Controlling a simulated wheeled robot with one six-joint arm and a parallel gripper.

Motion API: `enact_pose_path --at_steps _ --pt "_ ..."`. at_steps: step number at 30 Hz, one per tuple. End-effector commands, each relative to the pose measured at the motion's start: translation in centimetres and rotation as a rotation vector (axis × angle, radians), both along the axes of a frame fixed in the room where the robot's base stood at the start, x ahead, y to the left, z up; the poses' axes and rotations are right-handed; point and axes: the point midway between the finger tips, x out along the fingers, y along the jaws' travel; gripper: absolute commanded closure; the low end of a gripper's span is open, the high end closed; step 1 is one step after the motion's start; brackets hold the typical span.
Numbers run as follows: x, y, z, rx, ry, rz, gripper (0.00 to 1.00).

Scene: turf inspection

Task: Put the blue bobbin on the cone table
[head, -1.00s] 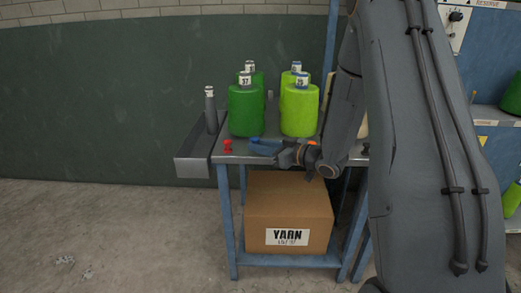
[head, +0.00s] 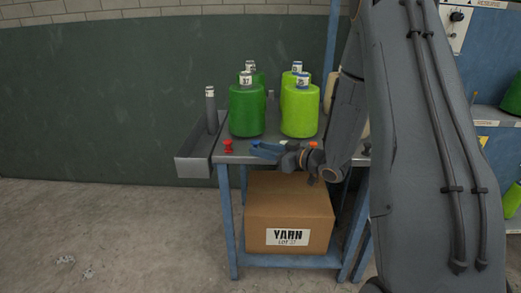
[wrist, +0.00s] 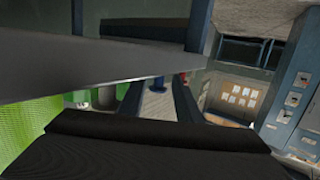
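The cone table (head: 232,158) is a grey-topped table with blue legs. My gripper (head: 256,148) is over its front edge, low and pointing left, with two blue fingers spread apart. A small blue thing, likely the blue bobbin (wrist: 157,83), shows between or just beyond the fingertips in the wrist view, with no clear contact. I cannot separate it from the blue fingers in the head view. A red bobbin (head: 228,146) stands left of the fingertips and also shows beyond them in the wrist view (wrist: 182,77).
Dark green (head: 247,112) and lime (head: 299,110) yarn cones stand behind my gripper. A grey tray (head: 194,165) with an upright grey tube (head: 211,112) is at the left. A cardboard yarn box (head: 289,212) sits on the lower shelf. A small orange thing (head: 313,145) shows by my wrist.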

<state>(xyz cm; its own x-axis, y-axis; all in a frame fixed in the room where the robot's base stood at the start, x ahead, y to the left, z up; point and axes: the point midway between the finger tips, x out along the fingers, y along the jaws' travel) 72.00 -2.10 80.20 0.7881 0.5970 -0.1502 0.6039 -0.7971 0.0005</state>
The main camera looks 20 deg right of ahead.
Motion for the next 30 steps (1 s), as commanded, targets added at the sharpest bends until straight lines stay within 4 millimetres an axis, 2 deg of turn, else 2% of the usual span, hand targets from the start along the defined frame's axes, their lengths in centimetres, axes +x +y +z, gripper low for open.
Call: enact_pose_path --at_steps 9,15,21,30 --pt "-4.9 -4.0 1.0 0.0 -0.001 -0.006 0.69" --pt "-7.5 -5.9 1.5 0.0 -0.001 -0.005 0.69" --pt "-8.7 -6.6 1.7 0.0 -0.001 -0.002 0.69" --pt "-8.8 -6.7 1.7 0.0 -0.001 -0.001 0.69"
